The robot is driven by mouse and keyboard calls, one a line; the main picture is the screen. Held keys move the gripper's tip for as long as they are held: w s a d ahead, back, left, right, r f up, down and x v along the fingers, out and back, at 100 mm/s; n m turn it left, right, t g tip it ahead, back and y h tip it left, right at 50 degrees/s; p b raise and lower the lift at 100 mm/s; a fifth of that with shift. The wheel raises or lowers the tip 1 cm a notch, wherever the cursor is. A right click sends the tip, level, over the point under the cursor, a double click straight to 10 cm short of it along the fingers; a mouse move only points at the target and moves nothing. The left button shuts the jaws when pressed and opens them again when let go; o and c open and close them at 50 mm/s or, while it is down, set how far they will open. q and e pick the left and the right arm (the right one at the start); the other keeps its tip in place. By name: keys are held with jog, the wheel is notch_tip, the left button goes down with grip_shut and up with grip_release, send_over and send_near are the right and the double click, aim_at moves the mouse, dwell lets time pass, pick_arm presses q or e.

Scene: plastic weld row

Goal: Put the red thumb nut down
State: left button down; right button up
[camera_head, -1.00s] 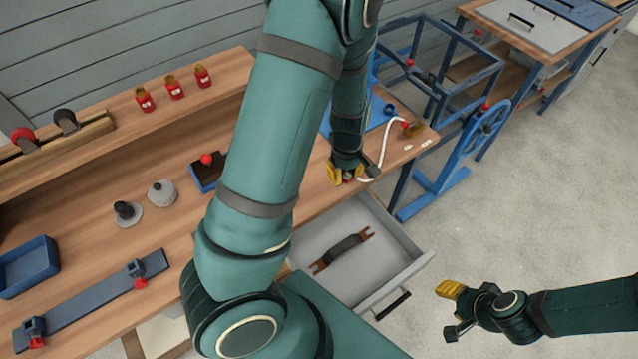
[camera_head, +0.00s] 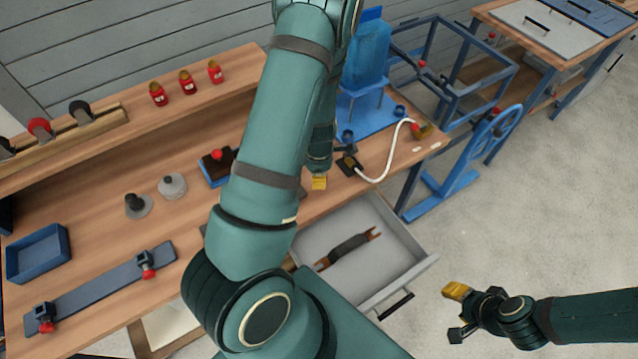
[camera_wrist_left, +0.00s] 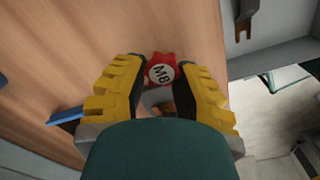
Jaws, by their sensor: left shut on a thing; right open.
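The red thumb nut (camera_wrist_left: 160,72), marked M8, is between the two yellow fingers of my left gripper (camera_wrist_left: 157,88), which is shut on it. Wood bench top shows beyond the nut; I cannot tell whether the nut touches it. In the head view my left gripper (camera_head: 319,183) is over the bench's front edge area, left of the black block on the white cable. The nut is hidden there. My right gripper (camera_head: 456,312) is open and empty over the floor at the right.
An open grey drawer (camera_head: 412,262) with a brown-ended handle piece (camera_head: 348,249) inside juts out below the bench (camera_head: 95,205). A blue tray (camera_head: 38,253), a blue bar (camera_head: 100,289) with red knobs and a small blue box (camera_head: 214,168) stand on the bench. A white cable (camera_head: 385,167) lies right.

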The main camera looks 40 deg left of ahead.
pick_arm(q)
jog(key=shift+f+b, duration=0.35)
jog(key=shift+f, duration=1.4)
jog(key=shift+f, duration=0.15)
jog(key=c, duration=0.8)
grip_release()
